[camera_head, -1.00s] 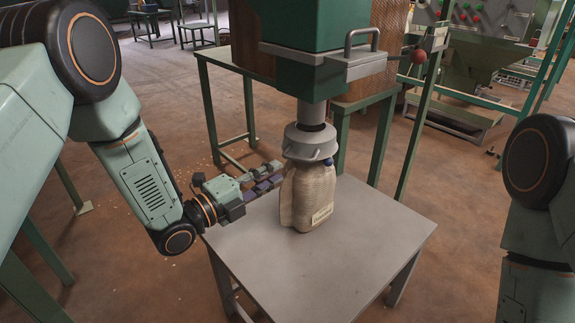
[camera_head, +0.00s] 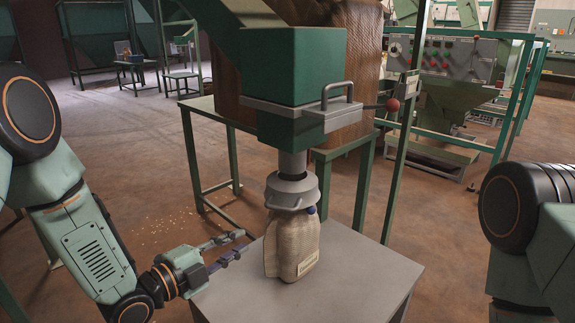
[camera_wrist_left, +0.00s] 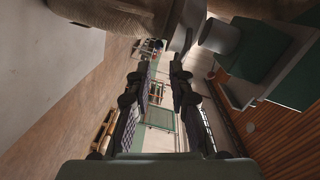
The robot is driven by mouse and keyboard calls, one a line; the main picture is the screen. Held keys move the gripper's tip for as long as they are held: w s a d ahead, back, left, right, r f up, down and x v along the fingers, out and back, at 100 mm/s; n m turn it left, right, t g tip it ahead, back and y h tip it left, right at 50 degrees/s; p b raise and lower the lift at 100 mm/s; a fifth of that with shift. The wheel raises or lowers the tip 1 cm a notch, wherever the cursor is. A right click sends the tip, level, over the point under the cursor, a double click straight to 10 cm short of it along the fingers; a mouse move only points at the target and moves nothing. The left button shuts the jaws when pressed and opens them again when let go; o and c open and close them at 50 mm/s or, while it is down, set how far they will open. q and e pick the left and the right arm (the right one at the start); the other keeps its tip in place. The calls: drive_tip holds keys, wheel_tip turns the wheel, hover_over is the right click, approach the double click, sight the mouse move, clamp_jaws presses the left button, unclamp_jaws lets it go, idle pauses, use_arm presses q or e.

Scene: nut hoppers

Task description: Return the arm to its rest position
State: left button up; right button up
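My left gripper (camera_head: 241,243) is left of the filled sack, at the near left of the grey table. Its two fingers are apart with nothing between them, so it is open. The left wrist view also shows the open, empty fingers (camera_wrist_left: 160,72). The beige sack (camera_head: 292,245) stands upright on the grey table (camera_head: 350,285), under the hopper's grey spout collar (camera_head: 291,190). Part of the sack also shows at the top of the left wrist view (camera_wrist_left: 135,12). My right arm shows at the right edge of the head view; its gripper is out of frame.
The green hopper (camera_head: 300,75) with its grey slide gate handle (camera_head: 338,92) stands above the sack. A green frame stand (camera_head: 212,150) is behind it. A control panel (camera_head: 440,58) is at the back right. Open brown floor lies left of the table.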

use_arm(q)
drive_tip(key=s+a+f+n+g+y+p, duration=0.2)
drive_tip(key=s+f+n+g+y, duration=0.15)
drive_tip(key=s+f+n, duration=0.35)
drive_tip(key=s+a+f+n+g+y+p, duration=0.15)
drive_tip(key=s+a+f+n+y, duration=0.3)
drive_tip(key=n, duration=0.45)
drive_tip(key=s+f+n+g+y+p, duration=0.2)
drive_tip(key=s+n+g+p, duration=0.4)
drive_tip(key=s, duration=1.9)
drive_tip(key=a+g+p, duration=0.1)
drive_tip(key=g, duration=0.1)
drive_tip(key=shift+g, duration=0.3)
drive_tip(key=shift+f, duration=0.1)
drive_tip(key=shift+d, duration=0.15)
